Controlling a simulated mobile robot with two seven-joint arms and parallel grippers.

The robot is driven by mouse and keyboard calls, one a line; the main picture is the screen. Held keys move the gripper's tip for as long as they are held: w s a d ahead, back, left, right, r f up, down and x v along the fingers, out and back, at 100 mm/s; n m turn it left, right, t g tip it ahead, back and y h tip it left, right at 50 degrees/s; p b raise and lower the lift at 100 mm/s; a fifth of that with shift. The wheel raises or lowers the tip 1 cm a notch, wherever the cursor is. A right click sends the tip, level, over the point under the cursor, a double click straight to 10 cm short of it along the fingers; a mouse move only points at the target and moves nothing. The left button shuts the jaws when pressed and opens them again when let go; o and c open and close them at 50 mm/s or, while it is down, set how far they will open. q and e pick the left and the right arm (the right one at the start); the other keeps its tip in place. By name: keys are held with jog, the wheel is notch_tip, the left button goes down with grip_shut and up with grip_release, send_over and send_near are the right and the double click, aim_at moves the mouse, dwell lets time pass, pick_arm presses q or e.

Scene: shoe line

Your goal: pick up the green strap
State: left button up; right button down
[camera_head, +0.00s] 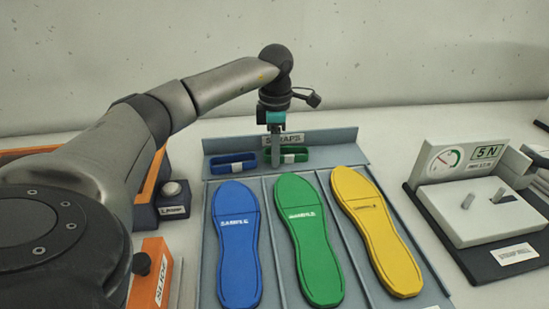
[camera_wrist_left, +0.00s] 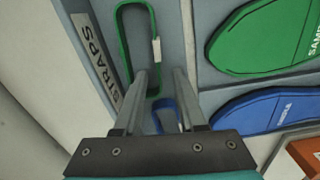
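The green strap (camera_head: 302,156) is a flat loop with a white tag, lying at the back of the grey tray below the STRAPS label. In the left wrist view the green strap (camera_wrist_left: 122,42) lies just beyond my fingertips, its tag on the right side. My left gripper (camera_head: 276,164) points down over the strap row, hiding the strap's left part in the head view. In the left wrist view its two fingers (camera_wrist_left: 160,76) stand apart with nothing gripped. The blue strap (camera_head: 232,163) lies to the left, and part of it shows between the fingers (camera_wrist_left: 166,112). My right gripper is not in view.
Blue (camera_head: 236,245), green (camera_head: 309,240) and yellow (camera_head: 377,230) soles lie in the tray's lanes (camera_head: 268,240) in front. A tester with a dial (camera_head: 446,160) stands at the right. An orange-edged bin (camera_head: 150,190) and a button box (camera_head: 173,200) are at the left.

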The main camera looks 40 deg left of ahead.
pick_arm(q)
jog(key=shift+f, duration=0.1)
jog(key=shift+c, duration=0.2)
grip_shut()
dwell(1.2)
